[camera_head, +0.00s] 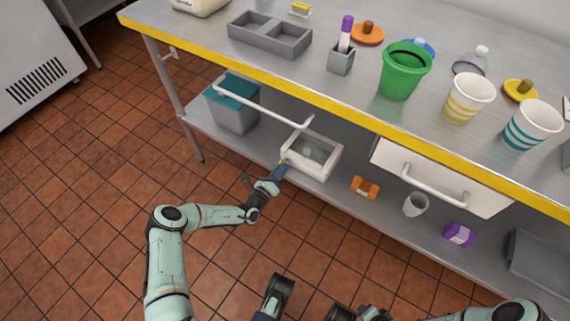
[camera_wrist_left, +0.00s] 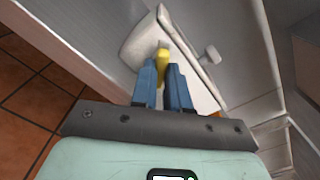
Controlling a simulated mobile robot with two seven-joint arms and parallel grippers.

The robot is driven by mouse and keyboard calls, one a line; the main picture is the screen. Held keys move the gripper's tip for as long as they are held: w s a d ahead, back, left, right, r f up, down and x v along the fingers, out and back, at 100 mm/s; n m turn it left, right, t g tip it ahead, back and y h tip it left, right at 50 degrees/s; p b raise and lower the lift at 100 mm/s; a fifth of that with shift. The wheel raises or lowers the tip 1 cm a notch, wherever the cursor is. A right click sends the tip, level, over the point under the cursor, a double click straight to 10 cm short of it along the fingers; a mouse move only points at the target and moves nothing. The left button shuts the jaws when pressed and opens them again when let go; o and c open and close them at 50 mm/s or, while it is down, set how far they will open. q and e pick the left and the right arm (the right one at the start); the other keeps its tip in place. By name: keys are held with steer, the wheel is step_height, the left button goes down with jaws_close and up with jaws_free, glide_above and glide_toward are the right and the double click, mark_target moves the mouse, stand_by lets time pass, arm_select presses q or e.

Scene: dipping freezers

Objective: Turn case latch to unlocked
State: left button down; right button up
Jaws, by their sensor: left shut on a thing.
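The case (camera_head: 327,167) is a small white box with a clear window on the lower shelf. Its yellow latch (camera_wrist_left: 163,58) sticks out between my left fingertips in the left wrist view. My left gripper (camera_head: 281,170) is at the case's front left side, with its blue fingers shut on the latch. The fingers (camera_wrist_left: 165,72) hide part of the latch, and its exact angle is hard to tell. My right gripper (camera_head: 268,312) is partly in view at the bottom edge, away from the case; its jaws cannot be made out.
A long white handle (camera_head: 262,110) runs above and left of the case. A teal-topped bin (camera_head: 232,112), an orange item (camera_head: 365,187), a grey cup (camera_head: 415,205) and a purple item (camera_head: 459,235) stand on the shelf. A drawer (camera_head: 400,165) hangs at right. Floor in front is clear.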

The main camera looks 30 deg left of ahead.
arm_select(q)
steer(key=n, duration=0.4)
steer(key=shift+b, duration=0.35)
steer(key=shift+f, duration=0.1)
steer(key=shift+n+b, duration=0.4)
steer(key=shift+n, duration=1.6)
steer(key=shift+n, duration=0.4)
steer(key=c, duration=1.5)
jaws_free()
steer(key=shift+n, duration=0.4)
steer(key=shift+c, duration=0.2)
steer(key=shift+o, duration=1.1)
